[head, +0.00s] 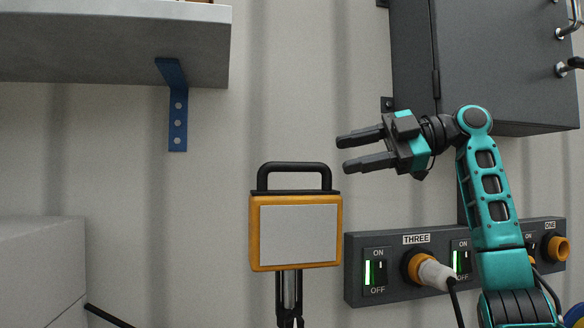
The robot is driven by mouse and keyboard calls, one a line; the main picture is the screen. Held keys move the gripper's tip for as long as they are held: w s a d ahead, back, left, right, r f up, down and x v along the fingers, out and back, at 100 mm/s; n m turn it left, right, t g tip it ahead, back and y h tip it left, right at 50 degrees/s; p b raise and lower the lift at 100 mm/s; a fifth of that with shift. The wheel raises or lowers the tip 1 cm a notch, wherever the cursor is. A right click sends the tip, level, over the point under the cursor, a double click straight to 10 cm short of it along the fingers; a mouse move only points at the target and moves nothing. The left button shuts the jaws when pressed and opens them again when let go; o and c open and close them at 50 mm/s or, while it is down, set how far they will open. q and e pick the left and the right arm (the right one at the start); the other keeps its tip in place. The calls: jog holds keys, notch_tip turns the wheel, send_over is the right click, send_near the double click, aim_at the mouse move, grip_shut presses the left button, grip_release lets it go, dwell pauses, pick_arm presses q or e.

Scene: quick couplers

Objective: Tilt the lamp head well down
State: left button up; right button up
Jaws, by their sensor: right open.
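The lamp head (297,231) stands in the lower middle of the head view. It is a yellow-orange box with a pale grey front panel and a black handle (295,167) on top. Its panel faces me and it looks about upright on a dark stand (289,296). My right gripper (341,155) is to the upper right of the lamp head, fingers pointing left. It is open and empty, with a visible gap between its fingers and the handle. My left gripper is not in view.
A socket panel (390,290) with switches and a plugged-in connector (434,273) is at lower right. A dark cabinet (490,60) hangs at upper right. A grey shelf (110,45) on a blue bracket (177,110) is at upper left. A grey box (40,260) stands at lower left.

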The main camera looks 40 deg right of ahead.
aim_at(297, 164)
jog(key=x, duration=1)
jog(key=shift+w+a+f, duration=0.1)
jog(key=shift+w, duration=0.05)
grip_shut()
